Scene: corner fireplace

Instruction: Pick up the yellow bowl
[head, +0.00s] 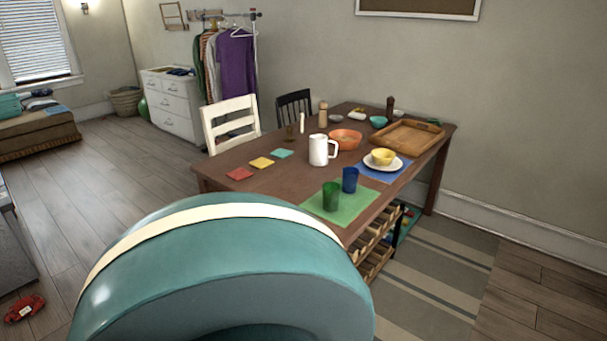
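The yellow bowl (383,159) is small and sits upright on a white plate (371,163). The plate lies on a blue mat (387,174) near the right edge of the brown wooden table (226,194). A white jug (318,150) and a blue cup (350,180) stand to its left. A wooden tray (401,145) lies just behind it. The bowl is some way off and nothing covers it. Neither of my grippers shows in the head view.
A large rounded teal shape (220,290) with a cream band blocks the lower foreground. I cannot tell what it is. A green cup (331,196) stands on a green mat (347,212). A white chair (229,120) is behind the table.

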